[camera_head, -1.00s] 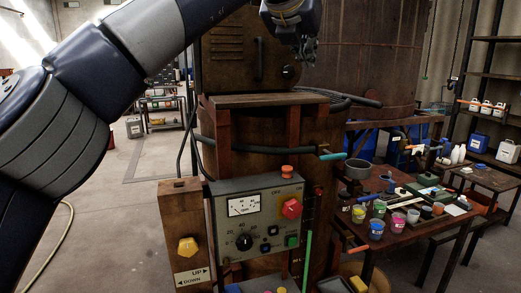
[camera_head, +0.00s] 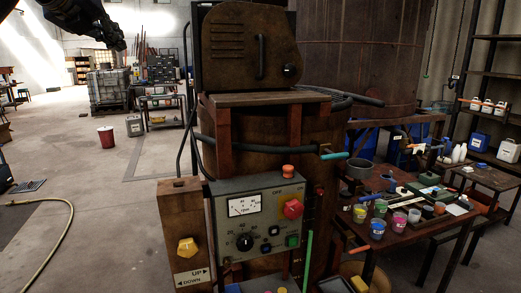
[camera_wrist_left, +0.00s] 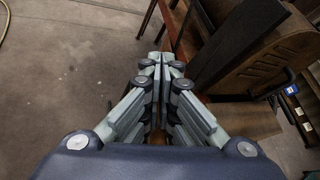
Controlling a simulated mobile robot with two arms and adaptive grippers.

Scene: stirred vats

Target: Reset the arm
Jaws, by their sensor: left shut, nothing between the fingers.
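My left gripper (camera_head: 118,40) is at the top left of the head view, in the air left of the rusty machine housing (camera_head: 246,45). In the left wrist view its fingers (camera_wrist_left: 157,65) are together at the tips, with nothing held between them. The concrete floor and part of the rusty housing (camera_wrist_left: 285,50) show beyond the fingers. Most of the left arm is outside the head view. My right gripper is in neither view.
A control panel (camera_head: 258,222) with a dial and red knob stands front centre, beside an up/down post (camera_head: 184,235). A workbench (camera_head: 400,238) with paint cups (camera_head: 377,229) is at right. A red bucket (camera_head: 106,137) stands on the left floor, which is largely open. A hose (camera_head: 65,235) lies there.

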